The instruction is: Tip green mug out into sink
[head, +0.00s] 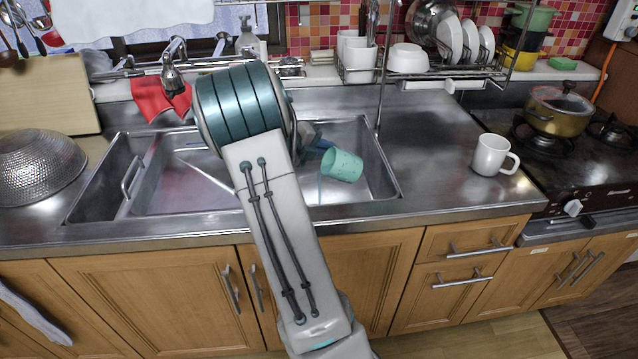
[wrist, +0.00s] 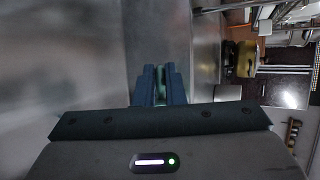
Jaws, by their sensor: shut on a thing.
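The green mug (head: 344,166) is tipped on its side above the right part of the sink (head: 385,185). A thin bluish streak below the mug's left end looks like liquid falling into the sink. My gripper (head: 322,145) is mostly hidden behind my arm in the head view, with dark blue finger parts showing at the mug's upper left. In the wrist view my gripper (wrist: 159,84) is shut on the mug, of which only a narrow greenish strip (wrist: 159,86) shows between the fingers.
A white mug (head: 493,155) stands on the counter to the right, near the stove with a lidded pot (head: 556,110). A dish rack (head: 425,72) is behind. A faucet (head: 172,68) and red cloth (head: 160,99) are at the back left. A metal colander (head: 38,167) sits far left.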

